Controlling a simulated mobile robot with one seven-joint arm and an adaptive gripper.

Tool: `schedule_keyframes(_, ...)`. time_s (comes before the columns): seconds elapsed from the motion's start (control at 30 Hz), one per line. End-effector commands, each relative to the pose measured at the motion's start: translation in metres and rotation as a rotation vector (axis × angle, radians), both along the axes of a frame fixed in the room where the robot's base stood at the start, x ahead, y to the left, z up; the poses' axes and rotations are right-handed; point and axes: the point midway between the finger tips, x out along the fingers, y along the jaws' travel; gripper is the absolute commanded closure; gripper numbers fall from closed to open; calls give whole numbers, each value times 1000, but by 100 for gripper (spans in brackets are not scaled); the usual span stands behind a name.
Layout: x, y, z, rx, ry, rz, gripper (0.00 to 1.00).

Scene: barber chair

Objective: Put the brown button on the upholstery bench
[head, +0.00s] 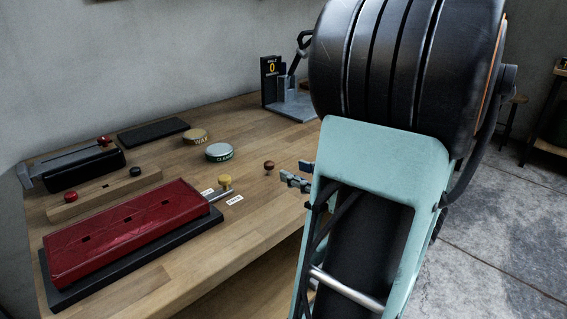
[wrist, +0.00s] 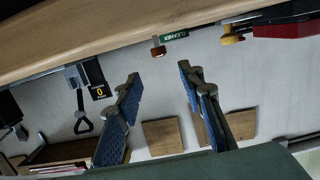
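The brown button (head: 269,165) stands on the wooden worktop, right of the yellow button. It also shows in the wrist view (wrist: 158,51), upper middle, beyond the fingertips. The red upholstered bench (head: 120,228), on a dark base, lies at the front left of the worktop with several dark spots on top. My gripper (head: 297,177) is just right of the brown button in the head view, partly hidden by my arm. In the wrist view my gripper (wrist: 159,73) is open and empty, its blue-padded fingers apart, the button ahead of the gap and not touched.
A yellow button (head: 225,181) stands by the red bench's right end, near small white labels. A wooden strip (head: 105,193) carries a red and a black knob. Two round tins (head: 219,151) stand behind. A grey stand with a black sign (head: 271,78) is at the back right.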

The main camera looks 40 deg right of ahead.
Motion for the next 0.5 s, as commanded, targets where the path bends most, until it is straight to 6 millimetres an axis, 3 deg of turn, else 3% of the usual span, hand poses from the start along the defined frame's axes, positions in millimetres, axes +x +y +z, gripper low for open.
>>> schedule_keyframes(0.2,-30,-3,5,0,0,-1,64)
schedule_keyframes(0.5,-37,-2,5,0,0,1,64)
